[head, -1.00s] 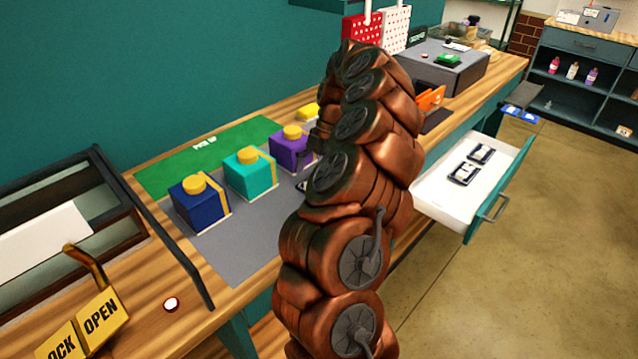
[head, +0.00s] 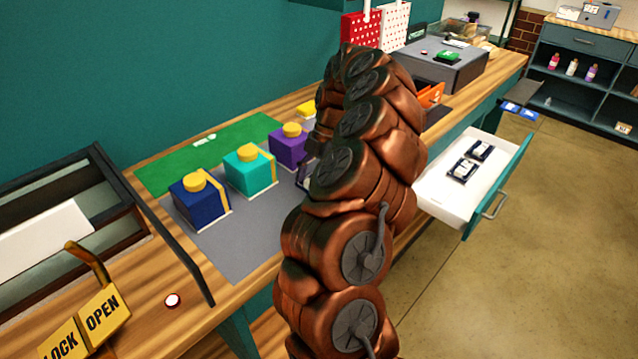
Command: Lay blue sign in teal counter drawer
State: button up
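The teal counter drawer (head: 440,193) is pulled open on the right of my arm, with a white inside and a teal front with a metal handle. Two small dark items with pale tops (head: 462,171) (head: 480,150) lie in it, with bare floor around them. A small blue panel with white marks (head: 517,109) is at the far end of the counter. I cannot tell whether it is the blue sign. My copper arm fills the middle of the view and hides my gripper. A dark edge (head: 303,176) shows left of the arm, too little to identify.
Blue, teal and purple boxes with yellow tops (head: 201,199) (head: 249,172) (head: 289,147) stand on a grey mat (head: 240,245) beside a green strip (head: 170,176). OPEN and LOCK signs (head: 103,316) are at front left. A grey case (head: 466,70) stands at the back. The floor at right is clear.

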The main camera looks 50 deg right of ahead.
jog(key=shift+a+f, duration=0.1)
jog(key=shift+f, duration=0.15)
jog(key=c, duration=0.4)
